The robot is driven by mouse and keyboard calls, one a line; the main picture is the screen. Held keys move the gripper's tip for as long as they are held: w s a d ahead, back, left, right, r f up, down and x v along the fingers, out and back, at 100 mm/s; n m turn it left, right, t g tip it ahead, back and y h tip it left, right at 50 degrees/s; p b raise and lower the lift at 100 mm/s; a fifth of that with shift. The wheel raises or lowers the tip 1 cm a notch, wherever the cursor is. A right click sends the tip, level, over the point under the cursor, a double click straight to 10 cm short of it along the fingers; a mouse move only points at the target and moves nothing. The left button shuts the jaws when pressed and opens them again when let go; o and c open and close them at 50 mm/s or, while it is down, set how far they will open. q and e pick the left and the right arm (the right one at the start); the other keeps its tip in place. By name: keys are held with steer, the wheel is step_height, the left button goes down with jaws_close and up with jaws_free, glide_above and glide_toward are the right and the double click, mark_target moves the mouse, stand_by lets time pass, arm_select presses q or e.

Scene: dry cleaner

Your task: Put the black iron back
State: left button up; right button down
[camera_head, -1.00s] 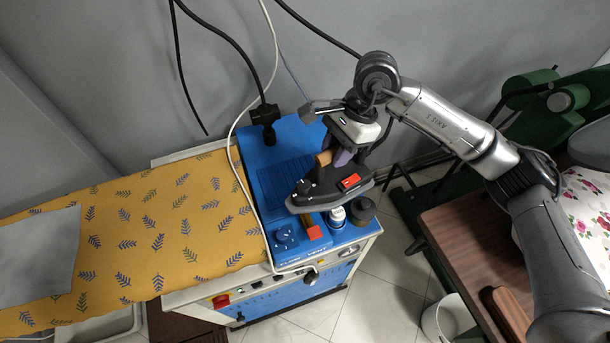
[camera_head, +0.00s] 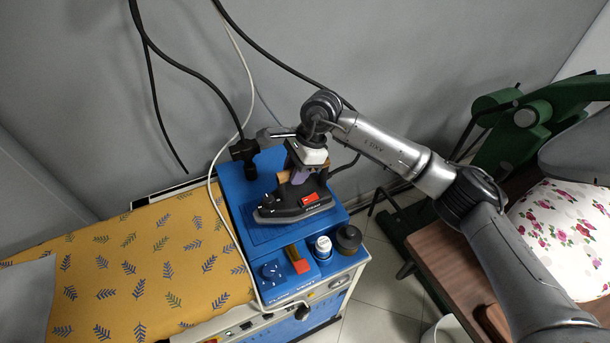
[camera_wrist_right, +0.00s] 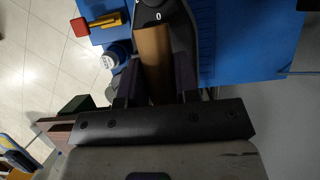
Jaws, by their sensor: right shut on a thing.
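The black iron (camera_head: 293,207) has a red label and a brown handle. In the head view it is over the blue top of the ironing station (camera_head: 238,192), above the ribbed rest area. I cannot tell whether its sole touches the surface. My right gripper (camera_head: 301,172) is shut on its handle from above. In the right wrist view the brown handle (camera_wrist_right: 154,62) lies between the two dark fingers (camera_wrist_right: 156,85), with the iron's dial end (camera_wrist_right: 155,12) beyond it. My left gripper is not in view.
A white-capped jar (camera_head: 322,248), a dark round pot (camera_head: 348,238), a red-ended block (camera_head: 299,262) and a blue knob (camera_head: 271,272) are near the station's front edge. A yellow leaf-patterned board (camera_head: 130,265) is at left. A black hose connector (camera_head: 243,152) and cables are behind.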

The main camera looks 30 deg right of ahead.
mark_target(292, 189)
steer(key=shift+w+a+f, duration=0.1)
steer(key=shift+w+f, duration=0.2)
steer(key=shift+w, duration=0.5)
steer(key=shift+w+a+f, duration=0.1)
steer(key=shift+w+f, duration=0.15)
steer(key=shift+w, duration=0.55)
steer(key=shift+f, duration=2.05)
steer(key=c, duration=1.3)
jaws_free()
steer(key=shift+f, duration=0.4)
steer(key=o, duration=0.3)
steer(key=shift+w+d+r, duration=0.1)
steer(key=shift+o, duration=0.8)
